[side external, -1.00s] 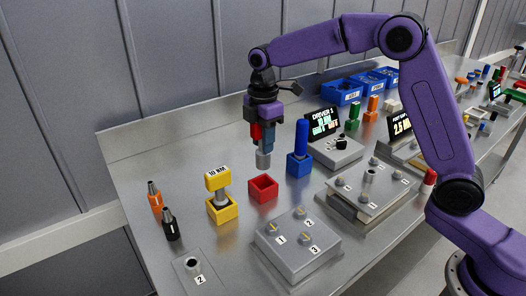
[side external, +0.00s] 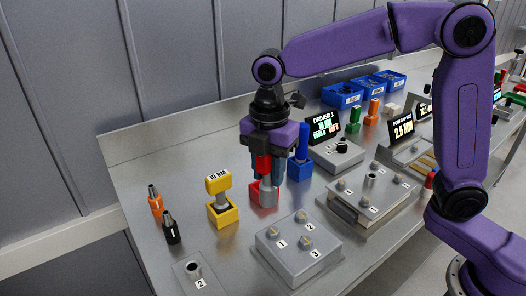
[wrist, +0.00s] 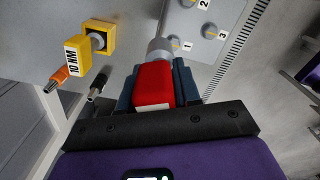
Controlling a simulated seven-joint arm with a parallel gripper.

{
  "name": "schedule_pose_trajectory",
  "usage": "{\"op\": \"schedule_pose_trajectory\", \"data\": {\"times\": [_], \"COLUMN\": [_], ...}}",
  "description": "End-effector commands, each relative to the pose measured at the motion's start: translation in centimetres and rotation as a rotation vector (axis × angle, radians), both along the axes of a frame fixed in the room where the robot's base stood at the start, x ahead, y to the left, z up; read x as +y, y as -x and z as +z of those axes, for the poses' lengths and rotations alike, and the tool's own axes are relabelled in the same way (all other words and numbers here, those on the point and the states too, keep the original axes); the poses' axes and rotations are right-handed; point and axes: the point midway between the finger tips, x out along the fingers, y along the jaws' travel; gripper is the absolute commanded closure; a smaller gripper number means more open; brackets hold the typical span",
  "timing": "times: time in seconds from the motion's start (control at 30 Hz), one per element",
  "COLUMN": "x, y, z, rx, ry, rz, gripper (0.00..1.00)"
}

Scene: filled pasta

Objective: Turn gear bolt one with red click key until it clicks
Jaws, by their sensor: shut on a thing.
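My gripper (side external: 267,172) is shut on the red click key (wrist: 153,85), which points down with its grey socket end (side external: 268,196) below the fingers. The grey gear block (side external: 272,250) has three bolts numbered 1, 2 and 3. Gear bolt one (side external: 273,231) is at the block's left. The socket is apart from it, behind and above the block in the side view. In the wrist view the socket (wrist: 160,46) lies just left of bolt one's label (wrist: 188,45). The red holder (side external: 254,189) is partly hidden behind the key.
A yellow 10 NM key (side external: 217,182) stands in its yellow holder (side external: 223,217) at left. A blue key (side external: 302,142) stands in a blue holder right behind my gripper. Orange (side external: 156,202) and black (side external: 171,230) tools stand far left. A plate with several bolts (side external: 367,198) lies to the right.

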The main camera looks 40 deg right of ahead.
Motion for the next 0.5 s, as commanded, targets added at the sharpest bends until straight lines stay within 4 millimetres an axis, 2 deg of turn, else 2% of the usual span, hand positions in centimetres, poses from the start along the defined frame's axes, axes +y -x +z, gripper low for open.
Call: {"op": "schedule_pose_trajectory", "data": {"times": [0.1, 0.2, 0.5], "x": [0.6, 0.8, 0.8], "y": [2.1, 2.8, 2.9], "z": [0.4, 0.4, 0.4], "rx": [-0.002, -0.002, -0.002], "ry": [-0.001, -0.001, -0.001], "rz": [0.066, 0.089, 0.094], "gripper": [1.0, 1.0, 1.0]}}
